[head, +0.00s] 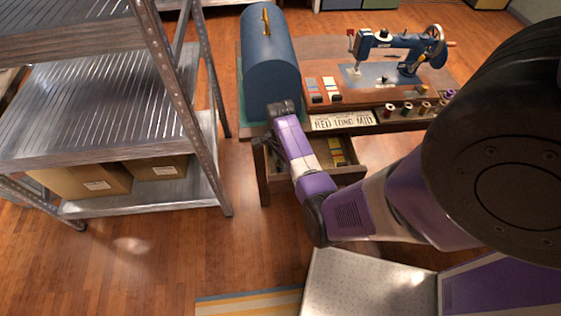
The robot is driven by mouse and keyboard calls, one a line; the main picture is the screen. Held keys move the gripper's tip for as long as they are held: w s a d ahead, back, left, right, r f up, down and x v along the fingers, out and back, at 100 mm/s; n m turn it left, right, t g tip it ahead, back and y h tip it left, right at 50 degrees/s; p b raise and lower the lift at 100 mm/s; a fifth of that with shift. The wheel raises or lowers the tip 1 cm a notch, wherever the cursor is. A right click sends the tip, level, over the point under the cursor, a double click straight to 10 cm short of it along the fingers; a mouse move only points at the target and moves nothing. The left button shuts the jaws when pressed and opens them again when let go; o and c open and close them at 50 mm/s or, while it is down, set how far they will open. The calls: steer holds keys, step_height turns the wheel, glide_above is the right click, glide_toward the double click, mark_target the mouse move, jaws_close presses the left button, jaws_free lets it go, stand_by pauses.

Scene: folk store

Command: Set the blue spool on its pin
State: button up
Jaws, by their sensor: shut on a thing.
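My gripper (264,147) points down over the left end of an open drawer (350,175), beside the foot of the blue domed case. It is small and dark here, and my wrist partly hides it. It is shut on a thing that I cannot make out. I see no blue spool clearly. Several small spools, red (388,111), green (424,107) and purple (449,94) among them, stand in a row along the table's front right edge. The pin for the blue spool cannot be told apart. A blue sewing machine (395,42) stands at the back right of the table (305,47).
The blue domed case (269,65) stands close behind my wrist. Small colored blocks (322,88) and a lettered sign (342,120) sit near the table's front. Yellow items (337,150) lie in the drawer. A metal shelf (100,105) with cardboard boxes (95,178) stands left.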

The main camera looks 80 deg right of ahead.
steer(key=shift+r, duration=0.1)
steer(key=shift+r+p, duration=2.4)
steer(key=shift+p, duration=0.1)
